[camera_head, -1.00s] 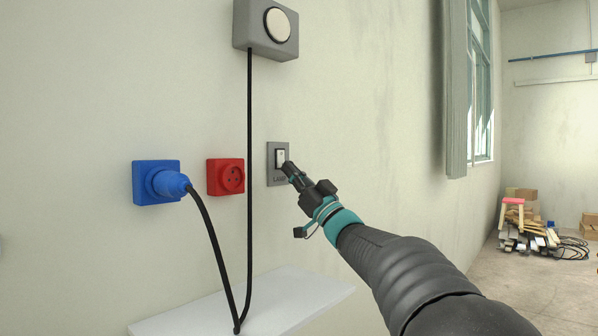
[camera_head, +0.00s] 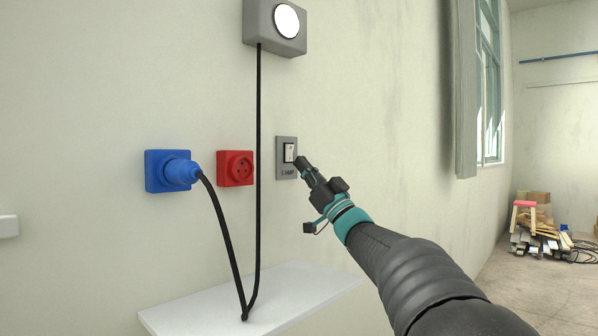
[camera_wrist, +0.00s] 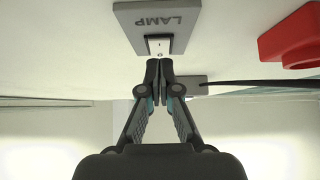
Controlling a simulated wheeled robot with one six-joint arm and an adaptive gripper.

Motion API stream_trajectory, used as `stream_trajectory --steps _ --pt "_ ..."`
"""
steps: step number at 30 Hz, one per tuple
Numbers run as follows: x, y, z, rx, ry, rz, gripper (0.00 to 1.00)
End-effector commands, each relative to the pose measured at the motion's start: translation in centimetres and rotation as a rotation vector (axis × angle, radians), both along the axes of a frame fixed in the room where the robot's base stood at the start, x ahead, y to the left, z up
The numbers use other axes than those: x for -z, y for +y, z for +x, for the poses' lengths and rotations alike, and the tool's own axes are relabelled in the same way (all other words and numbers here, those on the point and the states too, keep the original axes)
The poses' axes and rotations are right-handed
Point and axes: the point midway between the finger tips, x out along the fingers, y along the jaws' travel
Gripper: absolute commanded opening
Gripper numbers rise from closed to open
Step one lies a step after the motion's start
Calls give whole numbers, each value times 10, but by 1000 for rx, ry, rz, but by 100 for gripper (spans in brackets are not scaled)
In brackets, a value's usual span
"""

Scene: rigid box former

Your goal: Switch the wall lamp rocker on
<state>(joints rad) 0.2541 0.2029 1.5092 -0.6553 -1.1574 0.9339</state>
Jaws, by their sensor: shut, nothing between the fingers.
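The lamp rocker (camera_head: 290,152) is a white switch on a grey plate (camera_head: 281,174) marked LAMP on the wall. The rocker also shows in the wrist view (camera_wrist: 160,45), just beyond my fingertips. My gripper (camera_head: 299,160) is shut and empty. It stands just off the wall at the plate's right side, apart from the rocker in the head view. The wall lamp (camera_head: 287,21) is a grey box with a round face at the top. Its face is bright white.
A red socket (camera_head: 235,168) and a blue socket with a blue plug (camera_head: 179,172) are on the wall to the left. A black cable (camera_head: 258,180) hangs from the lamp to a white shelf (camera_head: 180,318) below. Free room lies to the right of the plate.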

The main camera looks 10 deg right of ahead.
Motion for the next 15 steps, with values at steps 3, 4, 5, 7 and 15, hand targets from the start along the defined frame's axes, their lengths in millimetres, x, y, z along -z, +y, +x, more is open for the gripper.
stream_trajectory --steps 3,4,5,7,15 --pt "8 -9 -14 -4 -3 0 0" --pt "14 -11 -17 -4 2 1 0" --pt "19 -13 -20 -5 2 1 0" --pt "31 -18 -27 -5 3 2 0" --pt "68 -35 -53 -3 2 1 0"
